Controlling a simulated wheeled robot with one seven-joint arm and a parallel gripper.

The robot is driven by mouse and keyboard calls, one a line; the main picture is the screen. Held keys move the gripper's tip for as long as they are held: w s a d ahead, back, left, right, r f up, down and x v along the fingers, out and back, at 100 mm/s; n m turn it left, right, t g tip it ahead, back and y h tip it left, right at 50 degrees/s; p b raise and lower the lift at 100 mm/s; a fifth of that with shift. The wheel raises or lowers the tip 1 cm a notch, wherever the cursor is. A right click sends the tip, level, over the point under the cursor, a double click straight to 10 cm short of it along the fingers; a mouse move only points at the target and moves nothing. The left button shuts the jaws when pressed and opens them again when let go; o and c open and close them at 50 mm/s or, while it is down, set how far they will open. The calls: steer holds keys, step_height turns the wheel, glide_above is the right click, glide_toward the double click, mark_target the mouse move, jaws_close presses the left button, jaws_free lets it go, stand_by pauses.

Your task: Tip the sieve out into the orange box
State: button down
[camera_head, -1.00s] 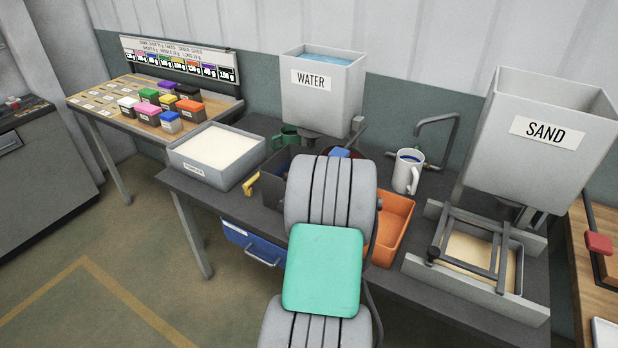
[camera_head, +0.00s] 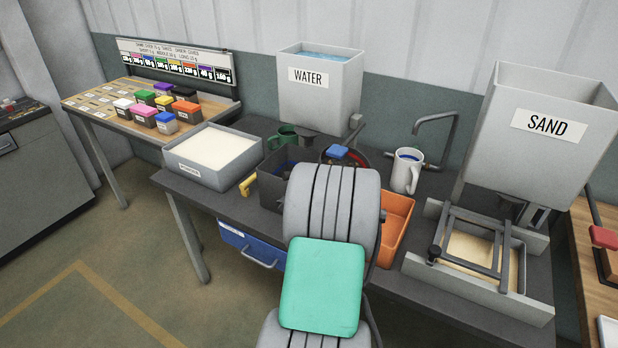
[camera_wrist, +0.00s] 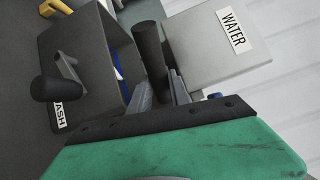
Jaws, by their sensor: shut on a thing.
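My gripper (camera_wrist: 163,92) is shut on a dark rod-like handle (camera_wrist: 150,50) in the wrist view, beside the dark box marked WASH (camera_wrist: 85,45). Whether this handle belongs to the sieve I cannot tell; no mesh shows. In the head view my arm hides the gripper. A dark round rim with reddish colour inside (camera_head: 357,157) shows just behind my arm, with a blue piece (camera_head: 337,152) at its edge; I cannot tell if it is the sieve. The orange box (camera_head: 397,222) stands on the table right of my arm, partly hidden by it.
The WATER tank (camera_head: 318,95) stands behind the WASH box. A white mug (camera_head: 407,172) and a tap (camera_head: 437,122) stand behind the orange box. The SAND hopper (camera_head: 540,135) and its framed tray (camera_head: 470,255) are on the right. A grey tray of pale powder (camera_head: 213,152) is on the left.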

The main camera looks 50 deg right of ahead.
steer(key=shift+s+d+f+m+t+h+b, duration=0.1)
steer(key=shift+s+f+m+t+h+b, duration=0.25)
steer(key=shift+b, duration=0.95)
steer(key=shift+s+a+f+m+g+h+b, duration=0.1)
steer(key=shift+s+m+b, duration=0.3)
steer(key=shift+b, duration=0.95)
steer(key=shift+s+d+f+m+t+h+b, duration=0.2)
steer(key=shift+s+b, duration=0.4)
steer(key=shift+b, duration=0.7)
steer(key=shift+s+r+m+h+b, duration=0.2)
steer(key=shift+s+m+h+b, duration=0.45)
steer(key=shift+s+b, duration=1.15)
steer(key=s+r+m+h+b, duration=0.1)
steer(key=m+b, duration=0.1)
steer(key=s+r+m+h+b, duration=0.1)
steer(key=r+m+b, duration=0.1)
steer(key=shift+s+m+h, duration=0.15)
steer(key=shift+m+h, duration=0.15)
steer(key=shift+s+d+f+m+h+b, duration=0.1)
steer(key=shift+s+m+h+b, duration=0.55)
steer(key=shift+m+b, duration=0.4)
